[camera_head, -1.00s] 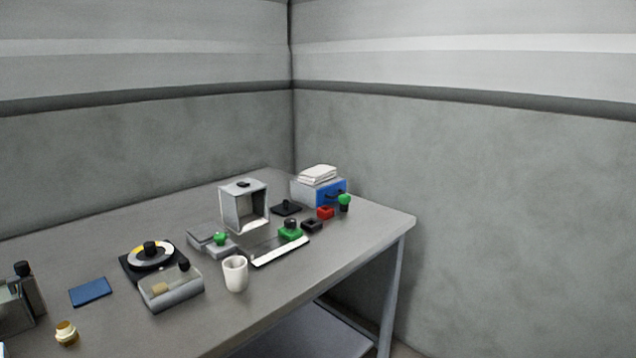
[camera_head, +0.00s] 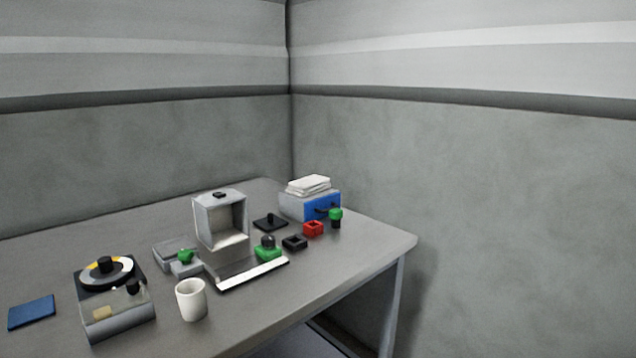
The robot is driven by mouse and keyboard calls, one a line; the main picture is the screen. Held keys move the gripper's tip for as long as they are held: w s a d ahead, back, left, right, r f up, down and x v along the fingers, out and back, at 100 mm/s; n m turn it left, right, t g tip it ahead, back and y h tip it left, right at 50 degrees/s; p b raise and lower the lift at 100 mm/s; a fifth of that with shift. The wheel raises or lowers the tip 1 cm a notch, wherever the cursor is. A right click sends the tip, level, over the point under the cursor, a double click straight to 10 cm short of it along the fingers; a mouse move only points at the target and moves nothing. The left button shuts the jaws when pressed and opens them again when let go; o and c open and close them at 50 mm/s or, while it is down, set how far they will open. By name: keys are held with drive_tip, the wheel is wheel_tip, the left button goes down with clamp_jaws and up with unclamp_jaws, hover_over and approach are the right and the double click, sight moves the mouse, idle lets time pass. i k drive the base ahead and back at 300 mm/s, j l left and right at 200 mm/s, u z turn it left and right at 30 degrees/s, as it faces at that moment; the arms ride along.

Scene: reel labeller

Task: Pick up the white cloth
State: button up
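The white cloth (camera_head: 309,185) is a folded stack. It lies on top of a grey box with a blue drawer front (camera_head: 322,207) near the far right corner of the table. The cloth is fully in sight, with nothing on it. My gripper is not in view.
The table's right front is clear. Walls stand behind.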

sight(311, 185)
drive_tip(key=i+l, duration=0.4)
drive_tip(key=i+l+u, duration=0.1)
drive_tip(key=i+l, duration=0.3)
drive_tip(key=l, duration=0.25)
